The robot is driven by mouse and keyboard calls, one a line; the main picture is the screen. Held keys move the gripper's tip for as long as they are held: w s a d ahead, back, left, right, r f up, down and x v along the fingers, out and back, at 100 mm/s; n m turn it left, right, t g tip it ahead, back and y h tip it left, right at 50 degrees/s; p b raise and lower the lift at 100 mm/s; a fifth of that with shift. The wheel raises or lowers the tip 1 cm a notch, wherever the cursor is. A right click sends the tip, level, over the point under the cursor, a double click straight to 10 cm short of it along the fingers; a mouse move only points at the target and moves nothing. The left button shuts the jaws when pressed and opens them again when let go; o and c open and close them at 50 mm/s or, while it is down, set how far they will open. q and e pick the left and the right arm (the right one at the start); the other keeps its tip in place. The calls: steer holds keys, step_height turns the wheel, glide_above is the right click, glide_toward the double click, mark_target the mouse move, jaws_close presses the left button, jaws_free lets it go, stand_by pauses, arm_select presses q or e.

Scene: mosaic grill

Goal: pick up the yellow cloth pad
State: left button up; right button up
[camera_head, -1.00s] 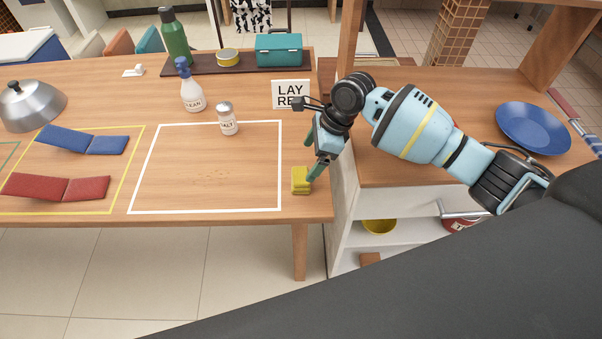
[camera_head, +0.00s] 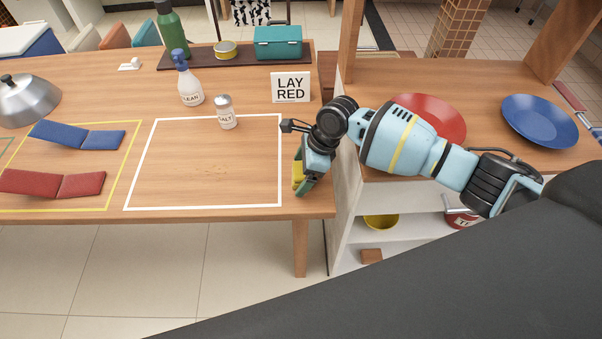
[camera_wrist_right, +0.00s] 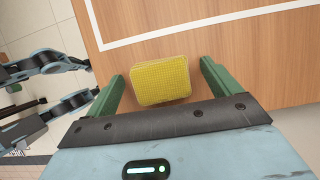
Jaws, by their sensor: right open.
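The yellow cloth pad (camera_head: 297,175) lies near the right end of the wooden table, just right of the white outline. In the head view my right gripper partly hides it. The right wrist view shows the pad (camera_wrist_right: 160,81) flat on the wood, with a rounded, textured top. My right gripper (camera_head: 300,188) is low over the pad and open. Its two green fingers (camera_wrist_right: 160,76) stand on either side of the pad, with a gap on each side. My left gripper is not in the head view.
A salt shaker (camera_head: 226,113), a spray bottle (camera_head: 190,92) and a LAY RED sign (camera_head: 291,88) stand farther back. Blue (camera_head: 75,135) and red (camera_head: 50,183) folded pieces lie at left. The white-outlined area (camera_head: 205,165) is bare. A shelf unit (camera_head: 347,205) is close at right.

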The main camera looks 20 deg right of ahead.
mark_target(299, 174)
steer(key=shift+r, duration=0.1)
steer(key=c, duration=1.1)
steer(key=shift+o, duration=0.2)
steer(key=shift+r, duration=0.1)
steer(key=shift+r, duration=0.55)
step_height(299, 174, up, 2)
steer(key=shift+w+r+p, duration=0.1)
steer(key=shift+p, duration=0.3)
steer(key=shift+s+a+r, duration=0.2)
steer(key=shift+s+a, duration=0.35)
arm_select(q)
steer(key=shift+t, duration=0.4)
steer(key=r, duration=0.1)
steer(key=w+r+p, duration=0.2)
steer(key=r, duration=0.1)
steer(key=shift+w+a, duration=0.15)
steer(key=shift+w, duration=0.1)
arm_select(e)
steer(key=s+a+r, duration=0.1)
steer(key=s+a, duration=0.9)
steer(key=shift+s, duration=0.3)
